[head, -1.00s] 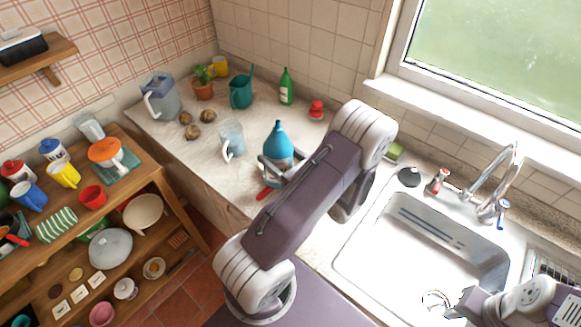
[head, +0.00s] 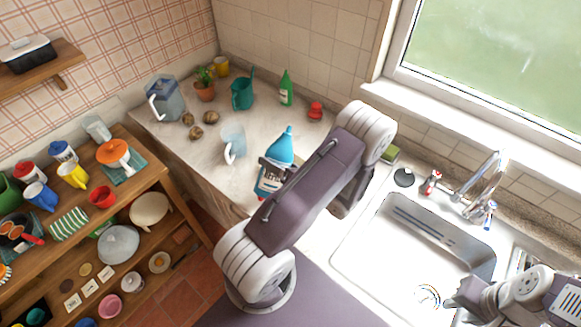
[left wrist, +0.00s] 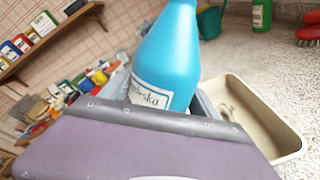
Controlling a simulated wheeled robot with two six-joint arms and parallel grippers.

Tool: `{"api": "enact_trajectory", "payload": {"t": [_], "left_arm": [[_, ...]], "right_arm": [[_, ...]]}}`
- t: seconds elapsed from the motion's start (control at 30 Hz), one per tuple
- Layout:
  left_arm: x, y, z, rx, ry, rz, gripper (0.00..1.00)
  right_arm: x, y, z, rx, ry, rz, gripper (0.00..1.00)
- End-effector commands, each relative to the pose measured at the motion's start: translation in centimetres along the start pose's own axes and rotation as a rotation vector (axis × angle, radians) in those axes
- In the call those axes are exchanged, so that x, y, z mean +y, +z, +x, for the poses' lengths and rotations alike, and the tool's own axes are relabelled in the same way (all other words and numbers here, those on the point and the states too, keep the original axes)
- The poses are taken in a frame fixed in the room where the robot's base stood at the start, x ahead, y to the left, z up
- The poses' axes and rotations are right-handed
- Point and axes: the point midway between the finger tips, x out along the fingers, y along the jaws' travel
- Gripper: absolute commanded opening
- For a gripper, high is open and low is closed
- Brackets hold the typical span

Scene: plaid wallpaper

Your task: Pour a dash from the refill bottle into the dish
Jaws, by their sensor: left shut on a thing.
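The refill bottle (head: 281,147) is blue with a pale label and stands tilted, its top leaning right in the head view. My left gripper (head: 271,174) is shut around it above the counter. In the left wrist view the bottle (left wrist: 170,50) fills the middle, and its top is out of frame. A cream, shallow rectangular dish (left wrist: 284,144) lies on the counter beyond the gripper at right in that view; the bottle and gripper cover part of it. I cannot make out the dish in the head view, where my arm blocks the counter. My right gripper (head: 453,301) is over the sink; its jaws are unclear.
A clear mug (head: 233,142), brown round items (head: 196,132), a jug (head: 163,100), a teal can (head: 242,94), a green bottle (head: 286,88) and a red item (head: 315,111) stand behind. The sink (head: 405,250) is right; a crowded shelf (head: 140,185) is left.

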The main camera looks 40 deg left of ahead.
Motion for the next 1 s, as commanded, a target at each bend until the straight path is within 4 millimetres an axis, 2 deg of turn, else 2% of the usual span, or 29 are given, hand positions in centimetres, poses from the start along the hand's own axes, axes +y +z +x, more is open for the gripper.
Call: {"api": "enact_trajectory", "payload": {"t": [0.37,0.6,0.7,1.0], "left_arm": [[0.4,-2.0,-0.1,0.064,0.001,0.236,0.09],[-0.9,-5.0,0.3,0.106,0.002,0.387,0.09],[-0.1,-4.4,0.0,0.123,0.002,0.448,0.09],[0.7,-4.9,-0.2,0.174,0.003,0.632,0.09]], "right_arm": [[0.0,-0.1,-0.9,0.0,0.0,0.0,0.32],[0.0,0.1,0.8,0.0,0.0,0.0,0.32],[0.0,0.0,-0.5,0.0,0.0,0.0,0.32],[0.0,-0.2,-2.2,0.0,0.0,0.0,0.32]]}}
